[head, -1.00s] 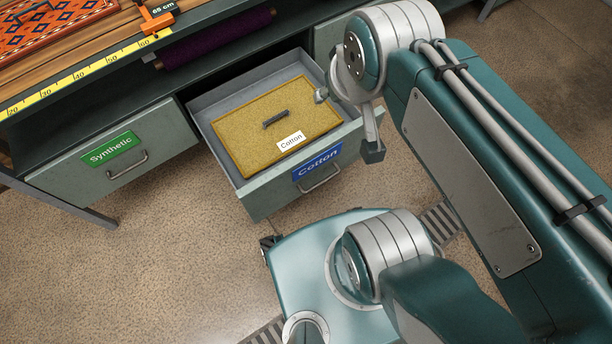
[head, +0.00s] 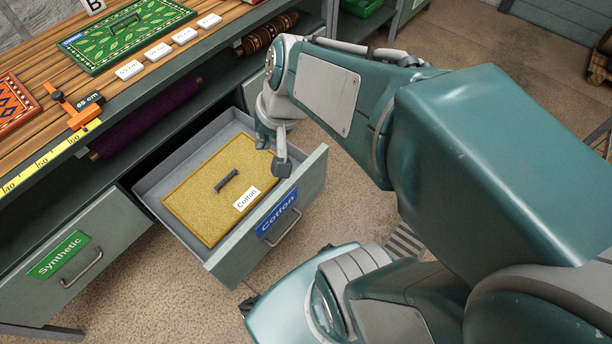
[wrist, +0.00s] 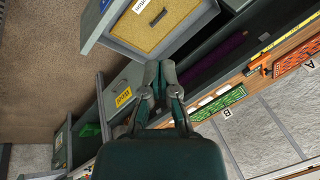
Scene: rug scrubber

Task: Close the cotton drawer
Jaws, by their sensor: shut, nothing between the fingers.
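The cotton drawer (head: 222,268) stands pulled out from under the bench, with a blue "Cotton" label (head: 277,212) and a bar handle (head: 284,228) on its front. Inside lies a flat mustard pad (head: 195,200) with a dark handle and a white "Cotton" tag. My gripper (head: 282,168) appears over the drawer's right side, just behind the front panel in the picture; I cannot tell if it touches. In the wrist view my gripper (wrist: 161,72) is shut and empty, with the open drawer (wrist: 97,22) beyond its fingertips.
A shut drawer with a green "Synthetic" label (head: 60,255) is at left. A drawer with a yellow label (wrist: 124,97) shows in the wrist view. The benchtop (head: 120,95) holds rug samples and an orange gauge (head: 78,112).

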